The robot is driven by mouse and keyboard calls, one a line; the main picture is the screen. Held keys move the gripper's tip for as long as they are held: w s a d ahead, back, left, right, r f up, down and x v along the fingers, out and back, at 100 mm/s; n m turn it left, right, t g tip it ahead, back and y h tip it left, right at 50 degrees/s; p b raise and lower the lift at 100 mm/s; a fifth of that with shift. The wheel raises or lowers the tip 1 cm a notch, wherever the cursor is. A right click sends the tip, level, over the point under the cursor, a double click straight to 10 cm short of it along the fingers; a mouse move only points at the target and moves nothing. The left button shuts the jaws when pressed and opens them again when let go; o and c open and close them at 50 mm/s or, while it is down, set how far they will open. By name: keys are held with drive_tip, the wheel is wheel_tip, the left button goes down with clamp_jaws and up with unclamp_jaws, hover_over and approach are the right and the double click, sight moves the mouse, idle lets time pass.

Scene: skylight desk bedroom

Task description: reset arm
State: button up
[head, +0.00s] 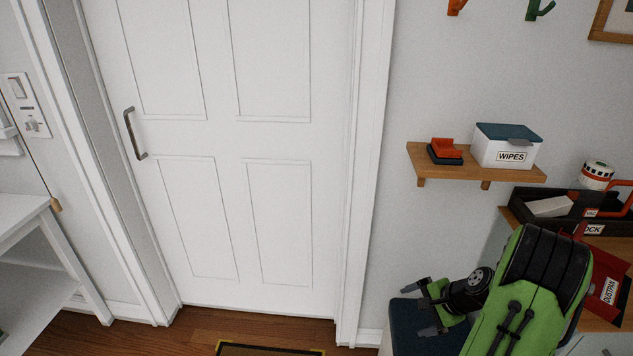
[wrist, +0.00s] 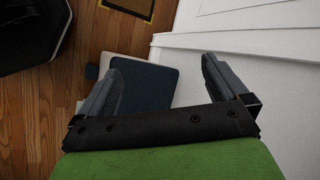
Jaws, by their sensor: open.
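My gripper (head: 423,308) is at the lower right of the head view, at the end of my green and black arm. In the wrist view my gripper (wrist: 165,85) shows two grey fingers set wide apart, with nothing between them. It is open and empty. It hangs above a dark blue flat-topped thing (head: 402,318) beside the door frame. The same dark blue top (wrist: 150,88) shows below the fingers in the wrist view; the height gap cannot be told.
A white panelled door (head: 220,140) with a metal handle is shut. A black tray (head: 545,221) and a dustpan sign are near my arm at right. A white table (head: 30,225) stands left.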

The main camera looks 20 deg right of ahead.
drive_tip(key=a+r+n+g+h, duration=0.2)
drive_tip(key=a+r+n, duration=0.8)
drive_tip(key=a+r, duration=0.8)
drive_tip(key=s+a+r+n+t, duration=0.1)
drive_tip(key=s+a+r+n, duration=0.3)
drive_tip(key=s+a+n, duration=0.65)
drive_tip(key=s+r+m+p, duration=0.3)
drive_tip(key=s+r+p, duration=0.1)
drive_tip(key=r+p, duration=0.9)
drive_tip(key=shift+h, duration=0.3)
drive_tip(key=shift+a+r, duration=0.1)
